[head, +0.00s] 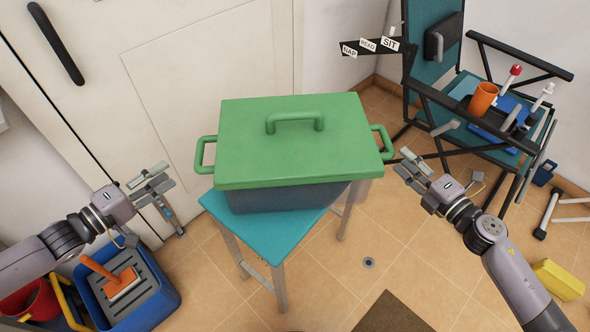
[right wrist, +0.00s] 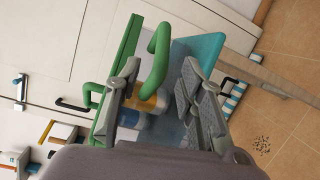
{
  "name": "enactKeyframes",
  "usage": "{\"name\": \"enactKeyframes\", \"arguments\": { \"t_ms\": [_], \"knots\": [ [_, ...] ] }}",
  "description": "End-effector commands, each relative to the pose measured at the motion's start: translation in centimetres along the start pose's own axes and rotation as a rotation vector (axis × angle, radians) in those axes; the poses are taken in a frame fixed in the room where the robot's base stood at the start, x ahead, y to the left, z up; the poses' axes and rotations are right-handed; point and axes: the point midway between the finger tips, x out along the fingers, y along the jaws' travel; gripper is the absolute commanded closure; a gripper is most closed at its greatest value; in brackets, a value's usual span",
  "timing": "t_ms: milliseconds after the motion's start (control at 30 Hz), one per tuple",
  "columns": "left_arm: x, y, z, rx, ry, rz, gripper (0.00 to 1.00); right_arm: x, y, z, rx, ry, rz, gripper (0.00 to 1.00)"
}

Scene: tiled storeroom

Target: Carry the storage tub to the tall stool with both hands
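The storage tub (head: 285,197) is dark grey-blue with a green lid (head: 245,150) and a green handle on each side. It sits upright on a teal-topped stool (head: 268,232), whose front part is bare. My left gripper (head: 150,184) is open and empty, left of and lower in the picture than the left handle (head: 203,154). My right gripper (head: 411,165) is open, just right of the right handle (head: 384,143). In the right wrist view, the green handle (right wrist: 159,52) shows beyond and between the spread fingers; contact is not visible. The tub's far side is hidden.
A blue bucket (head: 165,306) with an orange-handled brush and a red bucket (head: 33,302) stand below my left arm. A teal folding chair (head: 436,62) holding several items stands right. A yellow block (head: 560,280) and dark mat (head: 392,314) lie on the floor. A white door is behind.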

Motion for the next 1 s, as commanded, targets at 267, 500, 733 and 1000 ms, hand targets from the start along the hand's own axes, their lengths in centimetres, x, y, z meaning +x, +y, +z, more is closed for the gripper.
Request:
{"name": "enactKeyframes", "arguments": {
  "t_ms": [267,500,733,1000],
  "knots": [
    [0.0,0.0,0.0,0.000,0.000,0.000,0.65,-4.2,-0.1,-0.1,0.001,0.001,-0.001,0.64],
    [0.0,0.0,0.0,0.000,0.000,0.000,0.65,-5.4,0.0,0.0,0.001,0.001,0.001,0.64],
    [0.0,0.0,0.0,0.000,0.000,0.000,0.65,-5.4,0.1,0.0,0.000,0.001,0.001,0.64],
    [0.0,0.0,0.0,0.000,0.001,0.000,0.65,-5.4,0.0,0.0,0.001,0.000,0.000,0.64]
  ]
}}
